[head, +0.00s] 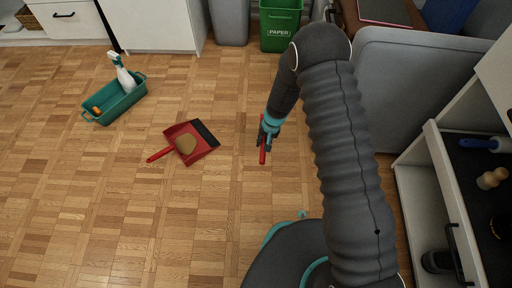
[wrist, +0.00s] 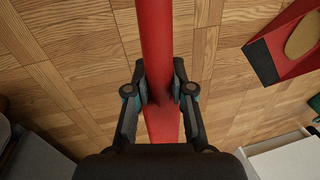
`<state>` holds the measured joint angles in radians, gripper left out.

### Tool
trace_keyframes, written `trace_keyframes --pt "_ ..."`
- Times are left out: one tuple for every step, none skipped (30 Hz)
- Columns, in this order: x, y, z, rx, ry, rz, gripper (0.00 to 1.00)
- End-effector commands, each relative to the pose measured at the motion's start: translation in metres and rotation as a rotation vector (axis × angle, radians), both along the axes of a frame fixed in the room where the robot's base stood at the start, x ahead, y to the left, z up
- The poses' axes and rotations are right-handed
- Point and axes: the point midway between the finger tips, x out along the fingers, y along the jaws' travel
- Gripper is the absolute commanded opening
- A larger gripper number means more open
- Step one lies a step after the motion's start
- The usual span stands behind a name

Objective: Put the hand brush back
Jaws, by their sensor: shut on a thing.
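My gripper (head: 267,136) is shut on the red hand brush (head: 263,153), held over the wooden floor right of the dustpan. In the wrist view my gripper (wrist: 160,90) has a finger on each side of the brush's red body (wrist: 157,35), which runs off the top of the picture. Its bristles do not show clearly. A red dustpan (head: 206,149) with a dark lip lies on the floor, its handle toward the lower left. The dustpan also shows in the wrist view (wrist: 279,47), apart from the brush.
A teal caddy (head: 121,105) with a white spray bottle (head: 123,76) and a small orange item stands at left. A green paper bin (head: 279,27) and a grey bin (head: 229,20) stand at the back. An open drawer (head: 437,205) is at right. The floor between is clear.

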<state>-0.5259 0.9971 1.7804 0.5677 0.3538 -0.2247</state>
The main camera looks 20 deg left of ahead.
Motion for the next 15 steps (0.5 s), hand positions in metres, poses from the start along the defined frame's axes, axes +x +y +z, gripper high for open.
trace_keyframes --pt "-0.001 0.01 -0.007 0.0 0.001 0.002 0.0" --pt "-0.002 0.014 -0.009 0.0 0.0 0.002 0.0" --pt "-0.002 0.019 -0.012 0.0 0.0 0.001 0.0" --pt "-0.002 0.022 -0.014 0.0 -0.001 0.0 0.0" --pt "-0.002 0.025 -0.016 0.0 -0.001 -0.001 0.0" --pt "-0.002 0.028 -0.018 0.0 -0.001 -0.001 0.0" --pt "-0.002 0.03 -0.019 0.0 -0.001 -0.002 0.0" --pt "-0.002 0.031 -0.019 0.0 0.0 -0.003 0.0" --pt "-0.002 0.032 -0.02 0.0 0.0 -0.004 0.0" --pt "-0.002 0.032 -0.021 0.0 0.0 -0.004 0.0" --pt "-0.002 0.032 -0.023 0.0 0.0 -0.005 0.0" --pt "-0.002 0.032 -0.027 0.0 0.0 -0.005 0.0" --pt "-0.002 0.032 -0.03 0.0 0.0 -0.005 0.0" --pt "-0.002 0.031 -0.034 -0.001 0.0 -0.005 0.0" --pt "-0.002 0.031 -0.039 -0.001 0.0 -0.006 0.0"
